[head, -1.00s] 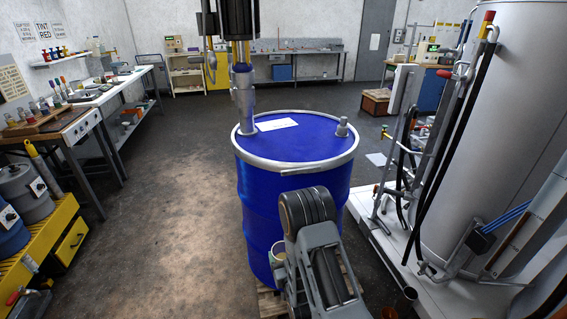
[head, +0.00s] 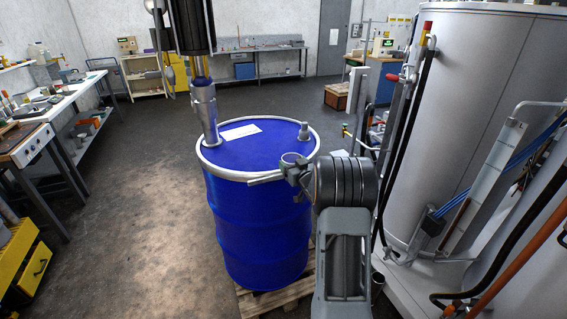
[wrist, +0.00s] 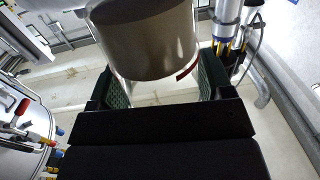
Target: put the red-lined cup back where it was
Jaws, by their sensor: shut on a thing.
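The cup (wrist: 145,45) fills the top middle of the wrist view, a grey-beige vessel with a short red strip at its edge. My gripper (wrist: 158,68) is shut on it, with one green-padded finger at each side. In the head view the cup (head: 293,159) is small, with a round rim at the top, and my gripper (head: 286,176) is beside the front right edge of the blue drum (head: 255,235). I cannot tell whether it touches the drum.
A metal tube (head: 205,113) goes into the drum's lid at the left; a small capped fitting (head: 303,131) stands at its right. The drum stands on a wooden pallet (head: 255,302). A large grey tank (head: 470,120) with pipes is at the right. Open floor (head: 130,220) lies left.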

